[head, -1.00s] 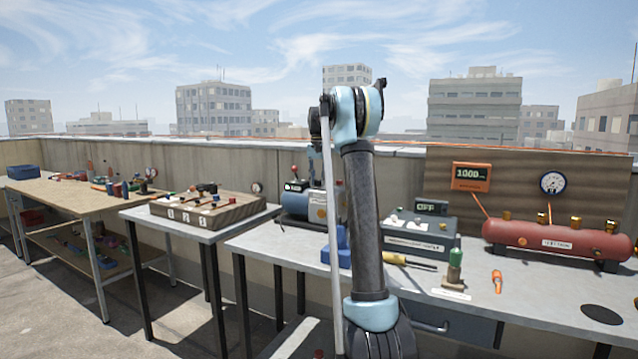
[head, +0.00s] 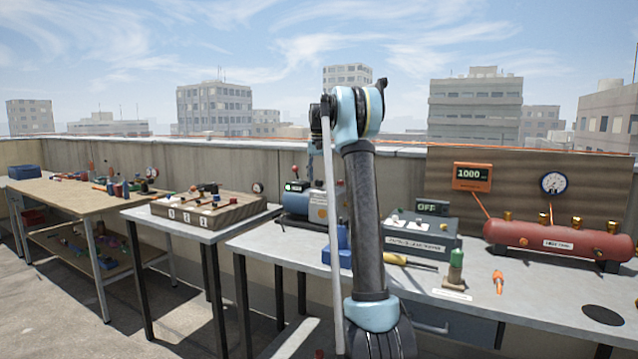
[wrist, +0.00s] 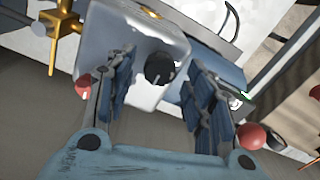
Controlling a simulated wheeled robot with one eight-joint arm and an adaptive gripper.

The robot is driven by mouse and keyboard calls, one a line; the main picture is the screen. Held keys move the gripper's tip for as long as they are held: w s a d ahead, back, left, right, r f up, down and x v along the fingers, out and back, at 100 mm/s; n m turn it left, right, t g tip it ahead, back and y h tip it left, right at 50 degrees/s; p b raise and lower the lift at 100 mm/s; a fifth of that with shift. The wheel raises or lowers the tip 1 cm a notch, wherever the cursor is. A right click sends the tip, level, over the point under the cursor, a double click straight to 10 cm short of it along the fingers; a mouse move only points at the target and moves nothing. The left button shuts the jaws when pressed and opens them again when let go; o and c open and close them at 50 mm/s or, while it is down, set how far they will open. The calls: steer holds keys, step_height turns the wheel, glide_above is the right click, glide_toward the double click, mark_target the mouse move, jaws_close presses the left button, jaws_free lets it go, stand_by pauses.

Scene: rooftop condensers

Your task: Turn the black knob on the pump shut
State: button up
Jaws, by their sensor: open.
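The black knob (wrist: 159,68) shows in the wrist view on the rounded light-grey housing of the pump (wrist: 112,40). A pale mark shows on the knob. My gripper (wrist: 160,80) is open, with one blue-padded finger on each side of the knob. I see a gap on both sides, and cannot tell how deep the fingers reach. In the head view, a blue machine that appears to be the pump (head: 294,202) stands at the back of the grey bench, partly behind my arm. The knob and most of my gripper are hidden there.
In the head view, a grey switch box (head: 420,238), a screwdriver (head: 408,261) and a red tank (head: 550,240) are right of my arm.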

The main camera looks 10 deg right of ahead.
mark_target(319, 181)
step_height(319, 181, up, 11)
steer(key=shift+f, duration=0.2)
stand_by(0.5)
steer(key=s+f+n, duration=0.1)
steer(key=s+f, duration=0.2)
steer(key=s, duration=0.7)
steer(key=s+f+n+t, duration=0.1)
steer(key=s+f, duration=0.2)
steer(key=s, duration=0.7)
steer(key=s+f, duration=0.3)
steer(key=s, duration=0.7)
steer(key=s+f+n+t, duration=0.1)
steer(key=s+f+n, duration=0.1)
steer(key=s+f, duration=2.4)
step_height(319, 181, down, 2)
steer(key=shift+s+d+f+n, duration=0.1)
steer(key=shift+s+d+n, duration=0.1)
steer(key=shift+s+n, duration=0.15)
